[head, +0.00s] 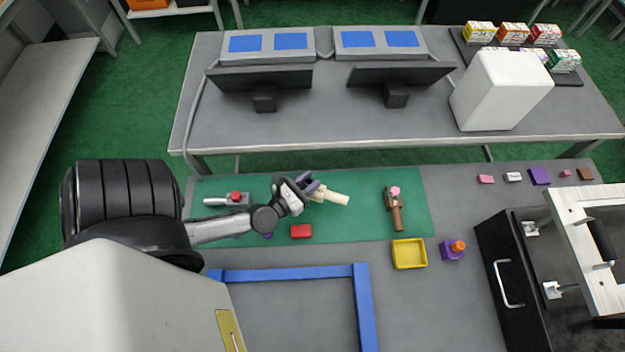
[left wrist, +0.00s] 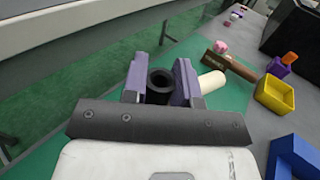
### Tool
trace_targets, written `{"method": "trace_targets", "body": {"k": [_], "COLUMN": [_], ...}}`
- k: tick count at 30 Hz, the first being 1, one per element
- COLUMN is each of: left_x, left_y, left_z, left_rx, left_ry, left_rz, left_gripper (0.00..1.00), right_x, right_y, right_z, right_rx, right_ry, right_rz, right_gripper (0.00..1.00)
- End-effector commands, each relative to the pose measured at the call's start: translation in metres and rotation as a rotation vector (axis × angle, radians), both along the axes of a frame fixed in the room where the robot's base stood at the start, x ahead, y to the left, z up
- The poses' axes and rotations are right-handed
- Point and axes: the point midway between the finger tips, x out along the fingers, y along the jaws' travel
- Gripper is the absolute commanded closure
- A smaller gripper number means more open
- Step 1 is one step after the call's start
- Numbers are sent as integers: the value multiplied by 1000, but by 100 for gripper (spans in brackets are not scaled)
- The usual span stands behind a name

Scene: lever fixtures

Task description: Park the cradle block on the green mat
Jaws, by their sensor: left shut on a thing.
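The green mat (head: 365,226) lies on the near table under my left arm. My left gripper (head: 308,185) is over the mat. In the left wrist view its purple fingers (left wrist: 160,84) are closed on a dark hollow round piece (left wrist: 158,88). A cream handle-like piece (head: 331,197) lies just beyond the fingers; whether it joins the dark piece is hidden. A purple block (head: 451,253) with an orange piece on top stands right of the mat. I cannot tell for sure which thing is the cradle block. My right gripper is not in view.
On the mat are a grey fixture with a red knob (head: 235,197), a red block (head: 301,231) and a brown piece (head: 396,218) with a pink top. A yellow tray (head: 410,254) and a blue frame (head: 365,310) are near. A black cabinet (head: 505,285) stands at right.

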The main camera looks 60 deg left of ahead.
Motion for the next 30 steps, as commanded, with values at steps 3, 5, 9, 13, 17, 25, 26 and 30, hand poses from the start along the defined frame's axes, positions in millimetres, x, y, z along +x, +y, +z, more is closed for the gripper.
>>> {"method": "trace_targets", "body": {"k": [3,5,9,13,17,25,26,30], "left_x": [10,12,14,14,14,14,14,14], "left_y": [6,8,9,9,10,9,9,9], "left_z": [-7,-8,-11,-22,-40,-49,-49,-51], "left_rx": [0,0,0,1,2,-1,-1,0], "left_ry": [-1,-1,0,1,2,-1,-1,0], "left_rz": [0,0,0,0,-1,0,0,0], "left_gripper": [100,100,100,100,100,100,100,100], "right_x": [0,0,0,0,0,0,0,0], "right_y": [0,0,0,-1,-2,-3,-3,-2], "right_z": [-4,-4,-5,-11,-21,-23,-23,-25], "right_rx": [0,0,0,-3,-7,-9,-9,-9], "right_ry": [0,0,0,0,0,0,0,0], "right_rz": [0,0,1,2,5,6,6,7], "right_gripper": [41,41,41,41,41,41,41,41]}}
